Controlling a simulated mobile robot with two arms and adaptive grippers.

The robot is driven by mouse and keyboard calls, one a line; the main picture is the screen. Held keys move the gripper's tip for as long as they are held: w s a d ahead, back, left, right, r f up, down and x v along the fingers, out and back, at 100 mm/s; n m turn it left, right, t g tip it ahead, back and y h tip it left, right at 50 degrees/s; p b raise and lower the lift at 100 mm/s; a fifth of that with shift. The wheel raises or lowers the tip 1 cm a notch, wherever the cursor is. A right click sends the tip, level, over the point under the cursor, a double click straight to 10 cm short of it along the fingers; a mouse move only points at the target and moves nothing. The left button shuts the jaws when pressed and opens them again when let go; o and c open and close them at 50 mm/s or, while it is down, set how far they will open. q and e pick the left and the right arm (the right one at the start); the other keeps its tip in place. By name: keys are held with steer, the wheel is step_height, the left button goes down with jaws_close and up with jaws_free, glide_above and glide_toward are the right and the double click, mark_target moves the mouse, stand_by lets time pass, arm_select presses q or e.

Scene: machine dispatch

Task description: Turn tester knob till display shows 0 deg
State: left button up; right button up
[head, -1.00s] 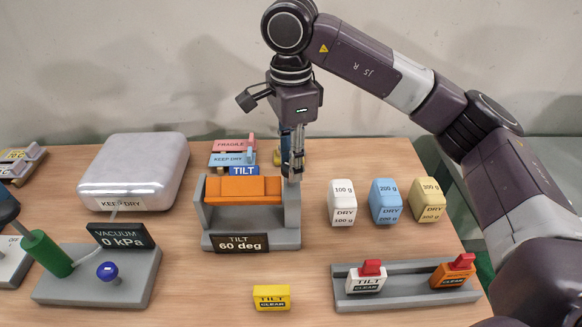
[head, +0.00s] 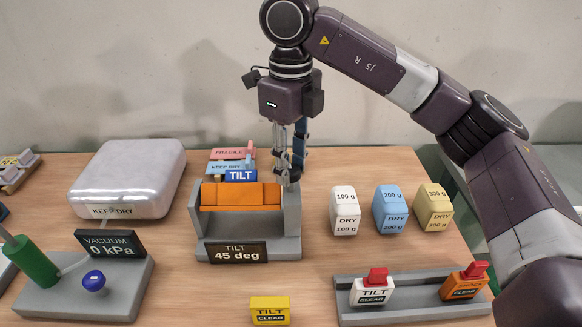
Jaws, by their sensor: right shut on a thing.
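The tilt tester (head: 247,251) is a grey frame holding an orange cradle (head: 240,196), which is tilted. Its display (head: 236,254) reads "TILT 45 deg". My right gripper (head: 287,178) points down at the top of the tester's right side wall. It is shut there on the knob, which is mostly hidden behind the fingers. My left gripper is not in view.
A vacuum station (head: 88,283) reading 0 kPa and a silver case (head: 130,176) stand at left. White, blue and yellow weights (head: 345,211) stand right of the tester. A yellow TILT block (head: 269,311) and a grey rack (head: 408,309) with two stamps are in front.

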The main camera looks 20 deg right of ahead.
steer(key=m+b, duration=0.1)
steer(key=m, duration=0.3)
steer(key=shift+m, duration=0.4)
steer(key=m+b, duration=0.1)
steer(key=m, duration=0.4)
steer(key=m+b, duration=0.1)
steer(key=m, duration=0.8)
steer(key=shift+r+b, duration=0.1)
steer(key=shift+b, duration=0.3)
steer(key=o, duration=1.1)
steer(key=shift+o, duration=0.2)
